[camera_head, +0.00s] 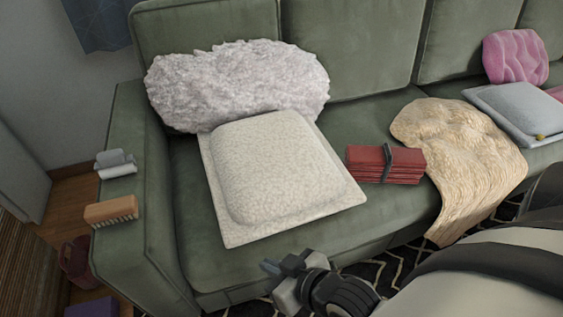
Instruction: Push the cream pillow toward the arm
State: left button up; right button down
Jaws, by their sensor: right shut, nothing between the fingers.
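The cream pillow (279,168) is square with a flat flange and lies flat on the seat of the green sofa (345,45). Its back edge touches or lies under a fluffy grey-white pillow (238,82) that leans on the backrest. The sofa arm (128,150) stands to the left of the cream pillow, with a strip of bare seat between them. My right gripper (276,276) is at the bottom centre, in front of the seat edge and apart from the cream pillow. It is shut and empty. My left gripper does not show.
A red folded bundle with a dark strap (385,164) lies right of the cream pillow. A tan throw (462,150) drapes over the seat front. A brush (111,210) and a grey item (115,163) lie on the sofa arm. A pink pillow (515,57) is far right.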

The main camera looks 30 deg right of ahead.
aim_at(272, 164)
jog(key=z, duration=0.3)
jog(key=i, duration=0.45)
jog(key=u, duration=2.75)
jog(key=k, duration=1.25)
jog(key=z, duration=0.75)
